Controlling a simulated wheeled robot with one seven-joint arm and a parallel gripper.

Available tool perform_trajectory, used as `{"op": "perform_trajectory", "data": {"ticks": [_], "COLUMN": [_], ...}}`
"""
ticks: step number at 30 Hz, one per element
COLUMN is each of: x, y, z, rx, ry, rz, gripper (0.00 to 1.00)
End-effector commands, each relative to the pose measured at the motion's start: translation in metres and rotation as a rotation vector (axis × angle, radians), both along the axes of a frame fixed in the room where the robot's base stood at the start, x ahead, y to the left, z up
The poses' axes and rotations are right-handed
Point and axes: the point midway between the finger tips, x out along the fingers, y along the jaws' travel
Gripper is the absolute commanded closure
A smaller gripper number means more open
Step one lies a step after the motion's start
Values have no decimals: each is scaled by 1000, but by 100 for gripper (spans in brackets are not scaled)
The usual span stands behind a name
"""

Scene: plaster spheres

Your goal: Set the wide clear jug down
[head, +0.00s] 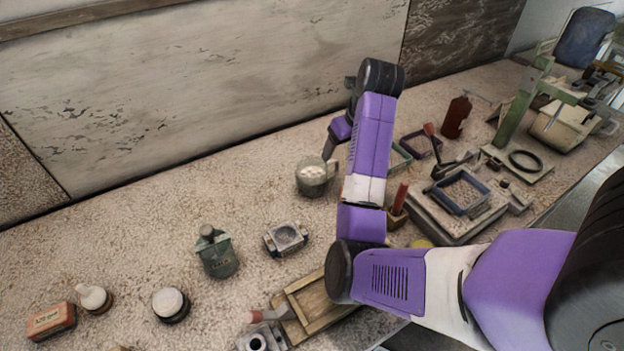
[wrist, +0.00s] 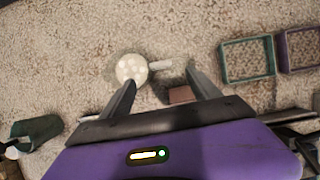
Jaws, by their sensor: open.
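The wide clear jug (head: 312,178) stands upright on the speckled bench, with pale round contents showing inside. In the wrist view the jug (wrist: 131,70) lies just beyond my left fingertip, its handle pointing right across the space ahead of the fingers. My gripper (wrist: 161,78) is open, with its two fingers spread apart and nothing held between them. In the head view my gripper (head: 330,146) is beside the jug's handle side, partly hidden by my arm. I cannot tell whether a fingertip touches the jug.
Green and purple frames (wrist: 247,59) (wrist: 301,48) lie to the right. A brown bottle (head: 456,117) stands farther right. A green canister (head: 217,252), a small metal mould (head: 286,238) and a wooden tray (head: 312,304) are nearer. Bench left of the jug is clear.

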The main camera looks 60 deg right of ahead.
Motion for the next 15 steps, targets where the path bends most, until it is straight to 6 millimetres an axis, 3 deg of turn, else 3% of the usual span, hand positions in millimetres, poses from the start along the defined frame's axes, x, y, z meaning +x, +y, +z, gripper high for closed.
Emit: {"op": "perform_trajectory", "data": {"ticks": [15], "x": [18], "y": [-10], "z": [-51], "rx": [5], "ry": [1], "rz": [-11], "gripper": [29]}}
